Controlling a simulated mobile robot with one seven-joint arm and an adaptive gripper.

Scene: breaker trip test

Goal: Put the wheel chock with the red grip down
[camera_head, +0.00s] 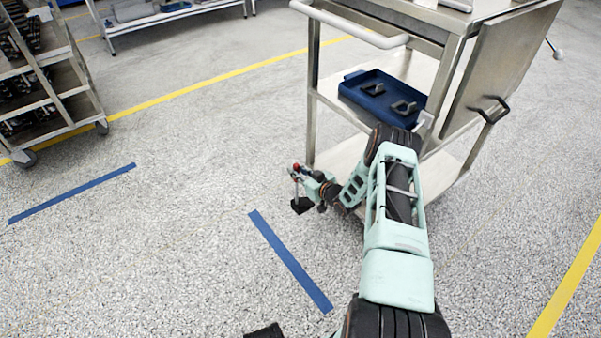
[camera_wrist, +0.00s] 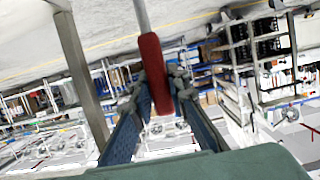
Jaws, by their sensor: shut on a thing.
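My gripper (camera_head: 298,173) is shut on the red grip (camera_wrist: 153,66) of the wheel chock, which stands between the two fingers in the wrist view. The chock's black block (camera_head: 302,205) hangs below my gripper at the end of a thin rod in the head view. It appears to be above the speckled floor, but the exact gap is hard to tell. The block is out of sight in the wrist view.
A steel cart (camera_head: 312,100) stands close behind and right of my gripper, with a blue tray (camera_head: 355,92) on its shelf. Blue tape strips (camera_head: 290,262) and (camera_head: 72,193) mark the floor, with clear room between them. A loaded rack (camera_head: 75,90) stands far left.

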